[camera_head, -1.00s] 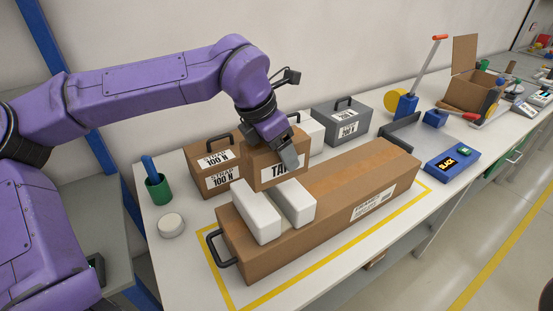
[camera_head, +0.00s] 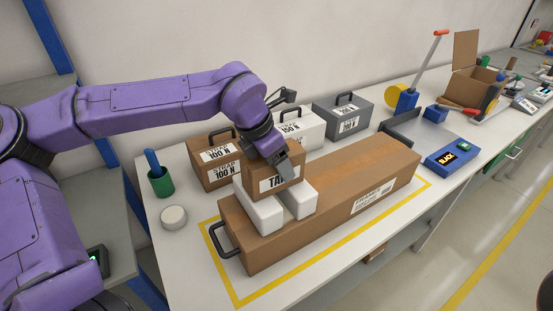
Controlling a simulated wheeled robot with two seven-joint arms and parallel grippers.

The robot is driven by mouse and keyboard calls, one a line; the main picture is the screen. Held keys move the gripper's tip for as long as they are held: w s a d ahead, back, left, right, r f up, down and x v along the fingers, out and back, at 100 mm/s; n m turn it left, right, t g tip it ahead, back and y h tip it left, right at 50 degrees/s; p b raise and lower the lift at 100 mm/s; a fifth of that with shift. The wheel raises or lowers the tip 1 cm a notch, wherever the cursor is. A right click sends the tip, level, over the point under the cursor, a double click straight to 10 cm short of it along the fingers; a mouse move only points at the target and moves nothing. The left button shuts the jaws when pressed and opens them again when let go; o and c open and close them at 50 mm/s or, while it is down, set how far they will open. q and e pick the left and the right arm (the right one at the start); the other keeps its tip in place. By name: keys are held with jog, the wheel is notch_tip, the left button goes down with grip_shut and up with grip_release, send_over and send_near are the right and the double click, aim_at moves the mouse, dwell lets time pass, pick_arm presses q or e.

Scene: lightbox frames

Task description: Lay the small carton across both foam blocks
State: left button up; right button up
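The small brown carton (camera_head: 262,185), with a white label on its front, is in the grip of my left gripper (camera_head: 283,166). One dark finger lies against its near side; the other finger is hidden. The carton is over the rear parts of the two white foam blocks, the left block (camera_head: 263,215) and the right block (camera_head: 301,203). I cannot tell whether its underside touches them. Both blocks lie side by side on the long carton (camera_head: 350,175), near its handle end. My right gripper is not in view.
Behind stand a brown case (camera_head: 214,168), a white case (camera_head: 306,130) and a grey case (camera_head: 342,118) with handles. A green cup (camera_head: 161,184) and a white round puck (camera_head: 173,217) are at left. A blue device (camera_head: 453,158) labelled SLACK is at right. Yellow tape borders the long carton.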

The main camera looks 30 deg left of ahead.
pick_arm(q)
jog(key=o, duration=0.4)
jog(key=shift+s+r, duration=0.1)
jog(key=shift+s, duration=0.05)
jog(key=shift+r, duration=0.25)
jog(key=v, duration=1.2)
jog(key=shift+r+b, duration=0.3)
jog(key=shift+r, duration=0.05)
